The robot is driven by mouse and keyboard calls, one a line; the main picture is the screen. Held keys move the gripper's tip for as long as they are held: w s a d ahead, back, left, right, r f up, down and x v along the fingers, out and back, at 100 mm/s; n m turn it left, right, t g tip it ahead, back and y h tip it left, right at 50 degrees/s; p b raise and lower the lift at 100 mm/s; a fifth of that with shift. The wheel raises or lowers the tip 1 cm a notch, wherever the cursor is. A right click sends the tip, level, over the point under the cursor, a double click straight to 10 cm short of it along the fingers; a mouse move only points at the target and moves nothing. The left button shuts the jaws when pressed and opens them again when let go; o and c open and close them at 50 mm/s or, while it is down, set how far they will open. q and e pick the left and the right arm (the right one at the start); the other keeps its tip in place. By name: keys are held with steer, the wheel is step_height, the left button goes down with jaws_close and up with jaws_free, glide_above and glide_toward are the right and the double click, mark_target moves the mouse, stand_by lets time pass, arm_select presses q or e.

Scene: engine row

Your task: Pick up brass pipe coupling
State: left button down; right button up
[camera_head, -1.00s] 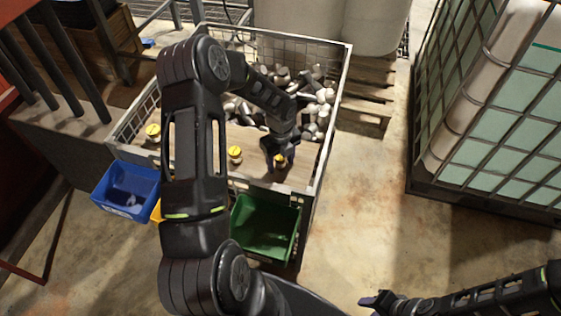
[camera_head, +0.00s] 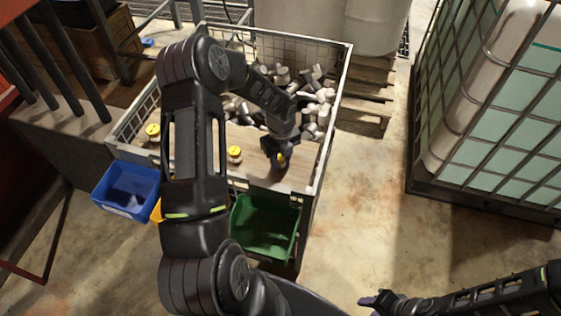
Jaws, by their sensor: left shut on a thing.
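My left gripper (camera_head: 279,158) is at the front right of the wooden board in the wire-sided crate. It is shut on a small yellow-topped brass coupling (camera_head: 281,161), which is mostly hidden by the fingers. I cannot tell whether the coupling is clear of the board. Another yellow-topped coupling (camera_head: 235,153) stands on the board to the left, and one more (camera_head: 153,131) stands near the crate's left side. My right gripper (camera_head: 376,301) is at the bottom, away from the crate; its finger state is unclear.
Many grey and white pipe pieces (camera_head: 312,100) lie heaped behind the board in the crate (camera_head: 343,85). A blue bin (camera_head: 124,190), a green bin (camera_head: 265,228) and a partly hidden yellow bin (camera_head: 156,211) hang at the front. A caged tank stands at right.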

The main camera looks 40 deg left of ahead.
mark_target(281, 157)
arm_select(q)
steer(key=shift+r, duration=0.15)
stand_by(0.3)
step_height(281, 157, up, 10)
steer(key=shift+f+b, duration=0.1)
steer(key=shift+b, duration=0.4)
steer(key=shift+d, duration=0.1)
stand_by(0.3)
steer(key=w+d+r+n, duration=0.2)
steer(key=d+r+n, duration=0.3)
steer(key=d+n, duration=0.3)
steer(key=w+d+r+n, duration=0.2)
steer(key=d+r+n, duration=0.3)
steer(key=d+n, duration=0.4)
steer(key=shift+r+n, duration=0.4)
steer(key=shift+n, duration=2.6)
